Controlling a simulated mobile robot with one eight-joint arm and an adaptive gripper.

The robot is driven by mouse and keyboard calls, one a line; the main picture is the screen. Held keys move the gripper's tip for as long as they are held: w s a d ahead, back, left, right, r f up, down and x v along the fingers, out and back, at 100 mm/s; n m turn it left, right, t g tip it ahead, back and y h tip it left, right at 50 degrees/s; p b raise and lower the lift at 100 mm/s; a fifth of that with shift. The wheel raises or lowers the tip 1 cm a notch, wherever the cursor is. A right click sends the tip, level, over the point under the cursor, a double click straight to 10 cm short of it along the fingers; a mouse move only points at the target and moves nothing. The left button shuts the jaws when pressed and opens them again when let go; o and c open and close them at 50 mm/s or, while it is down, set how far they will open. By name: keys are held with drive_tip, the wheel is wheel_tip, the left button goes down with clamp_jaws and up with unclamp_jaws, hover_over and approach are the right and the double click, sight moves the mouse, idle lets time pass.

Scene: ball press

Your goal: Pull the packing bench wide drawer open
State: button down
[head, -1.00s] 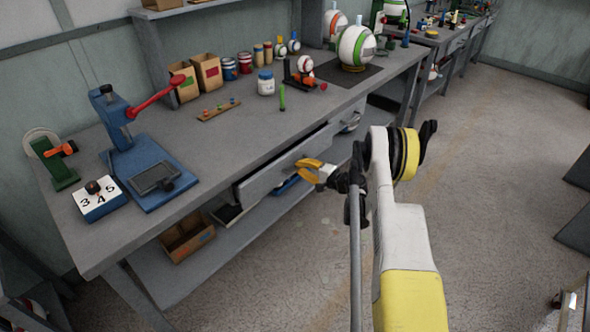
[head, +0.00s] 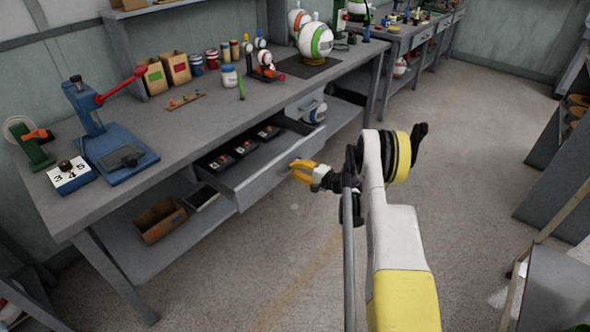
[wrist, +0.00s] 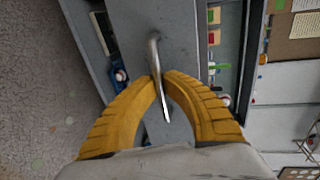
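The packing bench (head: 180,125) runs diagonally on the left in the head view. Its wide drawer (head: 262,184) stands well out from under the bench top, with several dark items in a row inside. My gripper (head: 295,171), with yellow fingers, is at the drawer's front face. In the wrist view the gripper (wrist: 162,82) has its fingertips close on both sides of the silver bar handle (wrist: 155,55), closed around it. The grey drawer front (wrist: 185,20) lies just behind the handle.
A lower shelf (head: 130,262) below the drawer holds a cardboard box (head: 160,221). A blue press (head: 118,150) and other items stand on the bench top. The floor (head: 250,275) in front is clear. Grey furniture (head: 560,285) stands at the right.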

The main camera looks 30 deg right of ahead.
drive_tip(key=shift+w, duration=0.1)
drive_tip(key=c, duration=1.5)
unclamp_jaws()
drive_tip(key=v, duration=1.2)
